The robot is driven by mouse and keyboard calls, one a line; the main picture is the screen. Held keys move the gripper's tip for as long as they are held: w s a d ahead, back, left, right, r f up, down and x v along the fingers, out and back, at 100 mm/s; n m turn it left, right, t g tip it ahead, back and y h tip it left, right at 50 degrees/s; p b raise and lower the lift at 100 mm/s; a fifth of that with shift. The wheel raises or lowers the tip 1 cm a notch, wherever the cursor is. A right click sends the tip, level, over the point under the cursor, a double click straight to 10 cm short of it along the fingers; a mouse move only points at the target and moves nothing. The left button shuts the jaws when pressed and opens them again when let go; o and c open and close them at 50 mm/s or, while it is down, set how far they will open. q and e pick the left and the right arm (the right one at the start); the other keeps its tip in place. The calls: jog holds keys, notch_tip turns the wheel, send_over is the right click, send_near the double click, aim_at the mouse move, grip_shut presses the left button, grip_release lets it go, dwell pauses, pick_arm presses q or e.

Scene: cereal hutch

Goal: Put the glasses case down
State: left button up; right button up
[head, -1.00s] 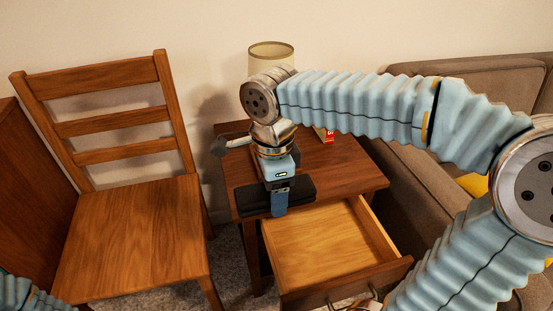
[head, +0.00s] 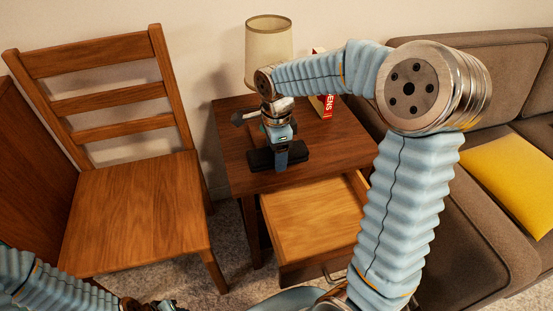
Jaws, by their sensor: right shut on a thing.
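The glasses case (head: 295,154) is a dark, oblong, flat box over the top of the wooden side table (head: 228,148). It lies level near the table's front edge, above the open drawer. My right gripper (head: 281,164) points down and is shut on the middle of the case, a finger showing over its front side. I cannot tell whether the case touches the tabletop or hangs just above it. My left arm shows only at the bottom left corner, and its fingers are out of the picture.
The drawer (head: 312,217) is pulled out and looks empty. A lamp (head: 268,48) and a red and white box (head: 328,104) stand at the table's back. A wooden chair (head: 135,210) is left, a brown sofa (head: 476,230) with a yellow cushion (head: 512,180) right. The tabletop's right part is clear.

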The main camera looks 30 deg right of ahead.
jog(key=shift+f, duration=1.45)
jog(key=shift+f, duration=0.1)
jog(key=o, duration=0.8)
notch_tip(320, 180, up, 12)
jog(key=shift+r+p, duration=0.15)
jog(key=shift+p, duration=0.2)
